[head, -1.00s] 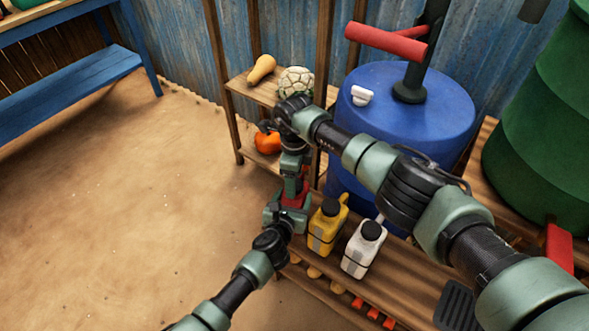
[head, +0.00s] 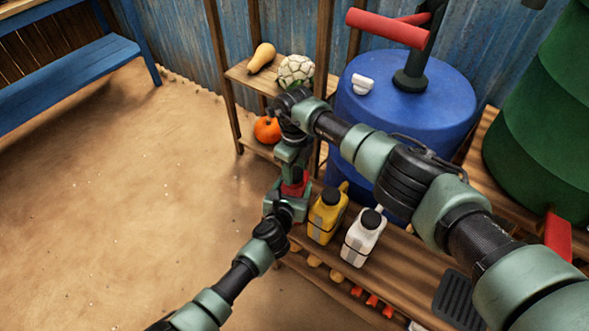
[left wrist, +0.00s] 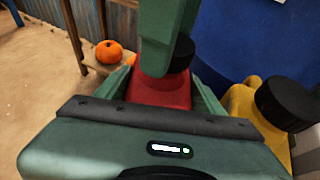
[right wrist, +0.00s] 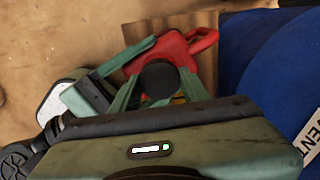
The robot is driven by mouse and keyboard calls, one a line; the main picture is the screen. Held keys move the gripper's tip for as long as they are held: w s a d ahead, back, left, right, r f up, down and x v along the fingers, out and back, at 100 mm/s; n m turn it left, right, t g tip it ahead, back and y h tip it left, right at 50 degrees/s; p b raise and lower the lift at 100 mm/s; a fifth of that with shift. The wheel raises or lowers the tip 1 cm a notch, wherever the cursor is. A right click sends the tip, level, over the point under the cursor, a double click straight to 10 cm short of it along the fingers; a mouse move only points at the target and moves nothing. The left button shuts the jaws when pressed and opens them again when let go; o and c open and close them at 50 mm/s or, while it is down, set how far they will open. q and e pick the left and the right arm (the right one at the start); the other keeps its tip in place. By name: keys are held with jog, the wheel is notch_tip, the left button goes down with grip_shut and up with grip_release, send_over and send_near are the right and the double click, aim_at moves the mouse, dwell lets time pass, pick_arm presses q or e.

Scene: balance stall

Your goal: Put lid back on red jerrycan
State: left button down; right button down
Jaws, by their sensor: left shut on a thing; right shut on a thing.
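The red jerrycan (head: 295,189) stands at the left end of the wooden bench, partly hidden by my grippers. My left gripper (head: 283,207) is shut on its body; the red body shows between the fingers in the left wrist view (left wrist: 158,92). The black lid (right wrist: 159,79) is between the fingers of my right gripper (right wrist: 160,98), which is shut on it. My right gripper (head: 292,165) comes from above. The lid is over the can's top, also in the left wrist view (left wrist: 182,54). I cannot tell whether it is seated on the neck.
A yellow jerrycan (head: 324,218) and a white jerrycan (head: 360,240), both with black lids, stand close to the right. A blue barrel (head: 415,110) stands behind. A shelf with an orange pumpkin (head: 267,130) is behind left. The floor at left is clear.

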jog(key=m, duration=0.3)
jog(key=shift+m, duration=0.4)
jog(key=c, duration=0.7)
grip_release()
jog(key=shift+r, duration=2.25)
jog(key=shift+c, duration=0.6)
notch_tip(320, 180, up, 4)
jog(key=n, duration=0.3)
jog(key=shift+f+n, duration=0.25)
jog(key=shift+n, duration=0.05)
